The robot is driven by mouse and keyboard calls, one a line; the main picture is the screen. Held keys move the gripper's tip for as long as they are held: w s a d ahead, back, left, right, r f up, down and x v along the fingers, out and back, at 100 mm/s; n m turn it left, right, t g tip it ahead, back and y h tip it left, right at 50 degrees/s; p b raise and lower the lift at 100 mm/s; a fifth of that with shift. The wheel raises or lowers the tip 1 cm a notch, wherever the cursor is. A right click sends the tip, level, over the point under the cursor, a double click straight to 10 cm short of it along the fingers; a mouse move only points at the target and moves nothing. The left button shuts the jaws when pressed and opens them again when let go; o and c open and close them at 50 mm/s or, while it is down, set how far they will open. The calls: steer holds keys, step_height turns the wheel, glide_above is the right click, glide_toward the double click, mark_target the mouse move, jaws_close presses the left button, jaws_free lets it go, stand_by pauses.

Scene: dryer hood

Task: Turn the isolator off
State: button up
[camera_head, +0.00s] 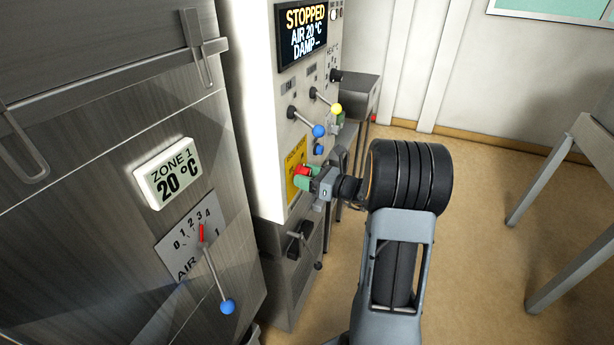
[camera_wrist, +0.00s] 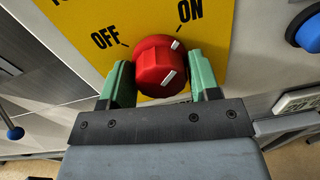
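The isolator is a red rotary knob (camera_wrist: 160,66) on a yellow plate (camera_wrist: 75,20) marked OFF on the left and ON on the right. The white marks on the knob line up toward ON. My gripper (camera_wrist: 160,75) has its two green fingers on either side of the knob, close against it; I cannot tell whether both press on it. In the head view the red knob (camera_head: 301,170) shows beside my gripper (camera_head: 308,178), low on the white panel, with the yellow plate (camera_head: 296,165) behind it.
Levers with a blue ball (camera_head: 319,131) and a yellow ball (camera_head: 336,109) stick out above the knob. A blue button (camera_head: 319,149) sits nearby. A display (camera_head: 303,35) reads STOPPED. An air lever (camera_head: 227,306) is at lower left. Open floor lies to the right.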

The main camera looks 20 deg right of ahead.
steer(key=c, duration=0.6)
steer(key=shift+o, duration=0.2)
steer(key=shift+f, duration=0.1)
steer(key=shift+b, duration=0.45)
steer(key=n+b, duration=0.2)
steer(key=b, duration=0.1)
steer(key=shift+f, duration=0.25)
steer(key=n+b, duration=0.6)
steer(key=b, duration=0.2)
steer(key=shift+d+f, duration=0.1)
steer(key=n+b, duration=0.5)
steer(key=b, duration=0.3)
steer(key=shift+n+y, duration=0.3)
steer(key=shift+y, duration=0.1)
steer(key=n+b, duration=0.3)
steer(key=b, duration=0.1)
steer(key=shift+w, duration=0.1)
steer(key=shift+r+n+b, duration=0.35)
steer(key=shift+n+b, duration=0.55)
steer(key=shift+b, duration=0.25)
steer(key=shift+r, duration=0.1)
